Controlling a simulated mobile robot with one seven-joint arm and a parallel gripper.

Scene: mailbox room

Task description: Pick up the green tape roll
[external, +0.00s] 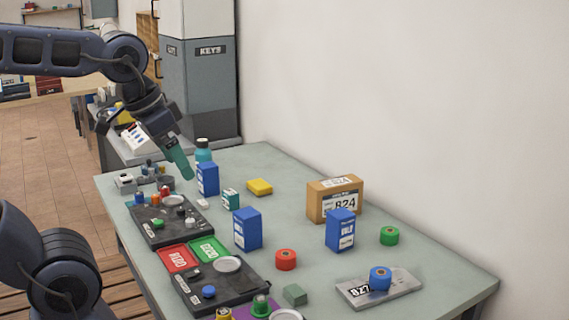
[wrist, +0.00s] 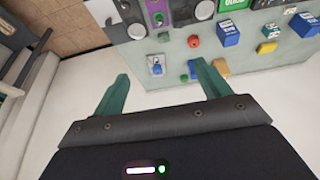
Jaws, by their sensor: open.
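The green tape roll (external: 389,236) stands on the table in the external view, near the wall side, right of a blue box (external: 340,230). My gripper (external: 178,163) hangs above the far left part of the table, well away from the roll. In the wrist view my gripper (wrist: 160,70) shows two teal fingers spread wide, with nothing held between them.
A red roll (external: 286,260), a blue roll (external: 380,278) on a grey plate, a cardboard box (external: 335,198) and more blue boxes stand on the table (external: 440,275). Dark trays (external: 168,222) line the left side. A wall borders the right side.

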